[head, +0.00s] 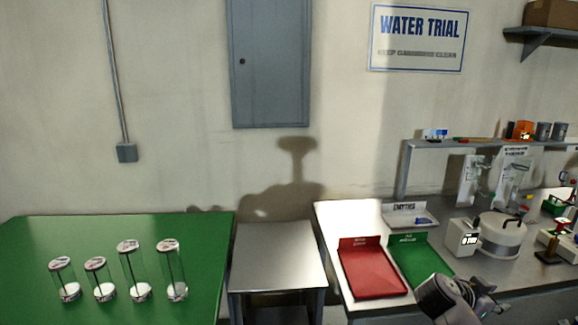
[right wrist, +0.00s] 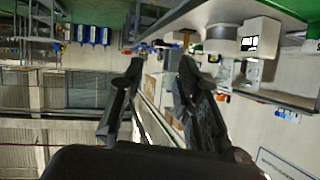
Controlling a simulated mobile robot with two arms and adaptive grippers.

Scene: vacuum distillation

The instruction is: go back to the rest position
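My right gripper (head: 486,298) shows at the lower right of the head view, in front of the right bench and right of the green tray. In the right wrist view its two dark fingers (right wrist: 160,72) stand apart with nothing between them, so it is open and empty. The room looks upside down in that view. My left gripper is in neither view.
A green table (head: 120,235) at left holds several clear cylinders (head: 132,268). A small metal table (head: 275,255) stands in the middle, bare. The right bench (head: 335,215) carries a red tray (head: 372,272), a green tray (head: 420,260) and a white round device (head: 500,235).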

